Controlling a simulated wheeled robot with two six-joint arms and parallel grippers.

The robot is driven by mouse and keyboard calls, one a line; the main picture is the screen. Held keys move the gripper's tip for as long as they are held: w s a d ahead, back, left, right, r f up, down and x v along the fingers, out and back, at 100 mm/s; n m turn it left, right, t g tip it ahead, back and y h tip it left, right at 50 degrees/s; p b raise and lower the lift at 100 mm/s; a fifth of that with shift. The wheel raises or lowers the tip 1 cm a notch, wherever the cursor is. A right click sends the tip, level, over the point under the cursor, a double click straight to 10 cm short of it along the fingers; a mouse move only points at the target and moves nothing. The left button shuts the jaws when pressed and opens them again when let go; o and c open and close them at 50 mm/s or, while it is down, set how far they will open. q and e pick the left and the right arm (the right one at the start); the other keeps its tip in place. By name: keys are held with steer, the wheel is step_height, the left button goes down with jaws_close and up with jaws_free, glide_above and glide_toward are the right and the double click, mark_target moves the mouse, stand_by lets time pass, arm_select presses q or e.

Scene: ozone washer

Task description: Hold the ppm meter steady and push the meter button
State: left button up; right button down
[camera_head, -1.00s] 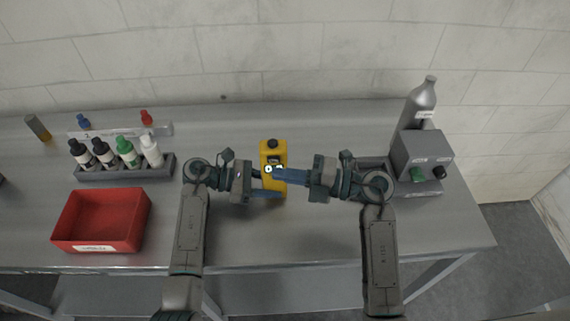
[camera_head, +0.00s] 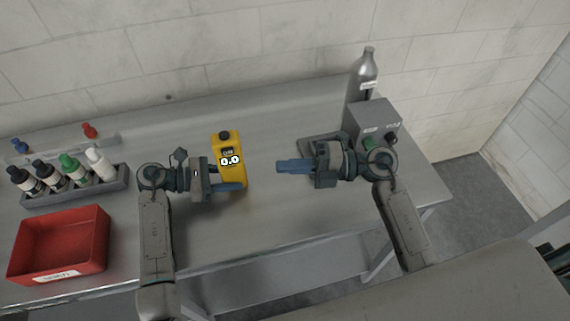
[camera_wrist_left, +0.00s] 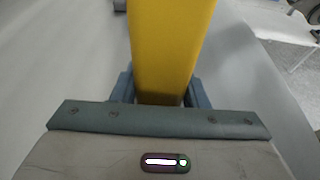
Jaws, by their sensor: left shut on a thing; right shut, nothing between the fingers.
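The yellow ppm meter (camera_head: 229,172) stands on the grey table, and its display reads 0.0 in the head view. A dark knob-like part shows at its top. My left gripper (camera_head: 238,188) is shut on the meter from the left, and the meter's yellow body also fills the middle of the left wrist view (camera_wrist_left: 168,50) between the fingers. My right gripper (camera_head: 280,167) is shut and empty. It is to the right of the meter, apart from it, with its fingers pointing left.
A red bin (camera_head: 60,243) and a rack (camera_head: 80,188) of several bottles are at the left. A grey box (camera_head: 372,120) with a green knob and a silver cylinder (camera_head: 363,75) stand at the right. The table between the right gripper and meter is clear.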

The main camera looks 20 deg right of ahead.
arm_select(q)
steer(key=o, duration=0.9)
steer(key=shift+c, duration=0.2)
